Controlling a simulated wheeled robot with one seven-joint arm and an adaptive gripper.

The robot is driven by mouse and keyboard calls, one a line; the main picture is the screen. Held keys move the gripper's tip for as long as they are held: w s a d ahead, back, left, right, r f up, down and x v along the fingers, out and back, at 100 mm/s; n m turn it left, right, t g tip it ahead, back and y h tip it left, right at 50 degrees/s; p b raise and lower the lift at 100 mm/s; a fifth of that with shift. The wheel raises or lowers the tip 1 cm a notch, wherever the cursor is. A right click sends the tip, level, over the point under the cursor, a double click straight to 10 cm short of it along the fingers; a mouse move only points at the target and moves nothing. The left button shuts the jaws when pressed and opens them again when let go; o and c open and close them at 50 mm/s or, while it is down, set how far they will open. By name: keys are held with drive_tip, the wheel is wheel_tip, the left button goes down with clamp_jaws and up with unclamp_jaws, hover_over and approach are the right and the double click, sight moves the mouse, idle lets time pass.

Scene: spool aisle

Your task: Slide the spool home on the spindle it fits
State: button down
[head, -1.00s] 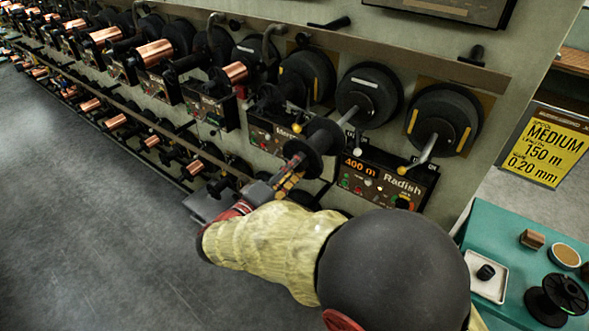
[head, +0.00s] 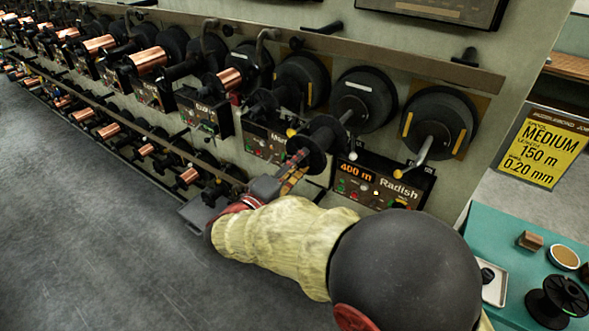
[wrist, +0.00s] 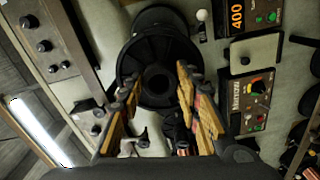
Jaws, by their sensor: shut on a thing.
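My gripper (head: 288,178) is shut on a dark, empty flanged spool (head: 316,146), also seen in the wrist view (wrist: 158,72) with its round bore facing my camera. The fingers (wrist: 160,112) sit on either side of its near flange. The spool is in front of the middle bare spindle (head: 347,117), whose shaft runs from a black hub (head: 366,92) toward it. I cannot tell whether the shaft tip is inside the bore. Another bare spindle (head: 421,151) with a yellow tip is at the right.
Consoles sit under the spindles; one reads "400 m Radish" (head: 380,185). Copper-wound spools (head: 148,61) fill the rack to the left. A yellow sign (head: 545,150) reads MEDIUM, 150 m, 0.20 mm. A teal table (head: 500,235) at right holds another black spool (head: 557,300). The floor is clear.

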drive_tip(key=shift+b+x, duration=0.6)
drive_tip(key=shift+x, duration=1)
drive_tip(key=shift+s, duration=0.1)
drive_tip(key=shift+b, duration=1)
drive_tip(key=shift+d, duration=0.1)
drive_tip(key=shift+b+x, duration=2.75)
drive_tip(key=shift+x, duration=3.25)
drive_tip(key=c, duration=1.2)
unclamp_jaws()
drive_tip(key=shift+d, duration=0.1)
